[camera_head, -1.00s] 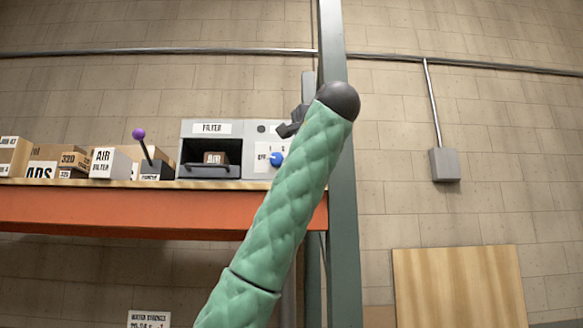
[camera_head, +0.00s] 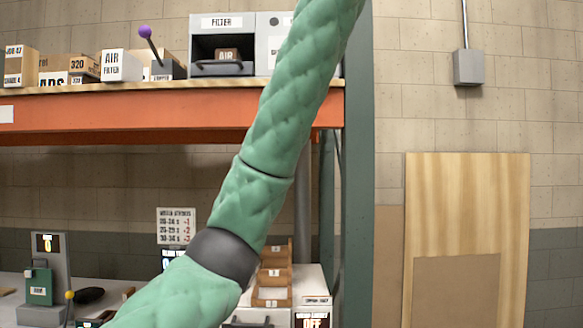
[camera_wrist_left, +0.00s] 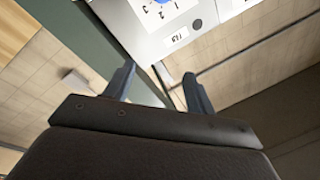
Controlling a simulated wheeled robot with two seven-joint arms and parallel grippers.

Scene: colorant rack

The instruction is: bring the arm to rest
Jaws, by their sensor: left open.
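My left arm (camera_head: 285,110), in a green quilted sleeve, rises from the lower left of the head view and leaves it at the top. The left gripper is out of the head view. In the left wrist view my left gripper (camera_wrist_left: 158,85) is open, its two fingers apart with nothing between them. Beyond the fingers is the grey panel (camera_wrist_left: 165,20) with a blue knob (camera_wrist_left: 163,74), partly cut off by the picture's top. My right gripper is in neither view.
The orange-edged shelf (camera_head: 130,118) holds several boxes, a purple-knobbed lever (camera_head: 145,32) and the FILTER machine (camera_head: 222,22). A green post (camera_head: 360,200) stands right of the arm. Below are a dispenser (camera_head: 47,275) and small wooden bins (camera_head: 272,285). Plywood (camera_head: 465,200) leans on the wall.

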